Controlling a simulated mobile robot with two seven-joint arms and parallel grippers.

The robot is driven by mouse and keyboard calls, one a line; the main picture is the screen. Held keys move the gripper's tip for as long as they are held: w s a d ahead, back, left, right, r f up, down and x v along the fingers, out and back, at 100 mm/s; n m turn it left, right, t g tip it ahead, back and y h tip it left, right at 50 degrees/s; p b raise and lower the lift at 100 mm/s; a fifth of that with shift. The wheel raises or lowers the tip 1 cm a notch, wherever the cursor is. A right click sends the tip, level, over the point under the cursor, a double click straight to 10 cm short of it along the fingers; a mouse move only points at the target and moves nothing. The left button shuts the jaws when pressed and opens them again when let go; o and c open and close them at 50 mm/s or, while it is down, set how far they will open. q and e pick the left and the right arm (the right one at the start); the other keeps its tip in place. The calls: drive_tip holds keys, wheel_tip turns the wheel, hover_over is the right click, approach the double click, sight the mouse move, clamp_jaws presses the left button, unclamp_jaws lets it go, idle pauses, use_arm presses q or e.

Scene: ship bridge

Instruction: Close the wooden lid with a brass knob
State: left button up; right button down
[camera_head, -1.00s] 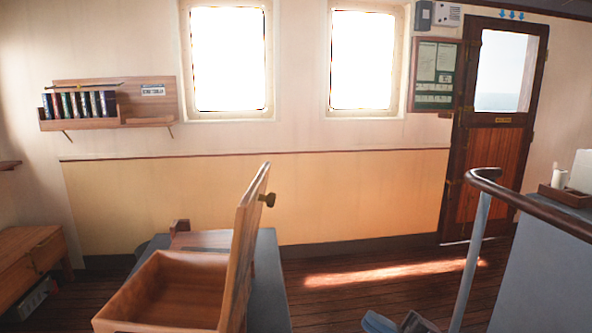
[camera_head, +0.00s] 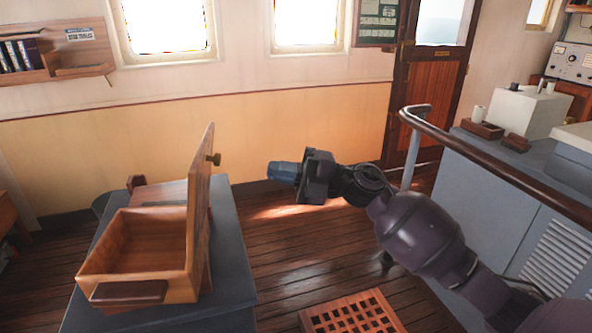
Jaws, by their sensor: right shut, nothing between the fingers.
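The wooden lid (camera_head: 201,205) stands upright, open, along the right side of an empty wooden box (camera_head: 104,257). Its brass knob (camera_head: 214,159) sticks out from the lid's right face. The box rests on a grey-blue stand (camera_head: 230,286). My right gripper (camera_head: 270,171) is to the right of the lid and points left toward it. It is shut and empty, with a visible gap between its tip and the knob. My left gripper is not in view.
A curved handrail (camera_head: 480,160) and a grey console (camera_head: 498,214) stand at the right. A wooden grating (camera_head: 352,314) lies on the floor below my right arm. A shelf with books (camera_head: 25,55) hangs on the wall at upper left. The space above the box is clear.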

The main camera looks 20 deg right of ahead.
drive_tip(key=p+x, duration=0.1)
drive_tip(key=x, duration=0.7)
drive_tip(key=shift+a, duration=0.15)
drive_tip(key=shift+w+r, duration=0.1)
drive_tip(key=shift+w, duration=0.05)
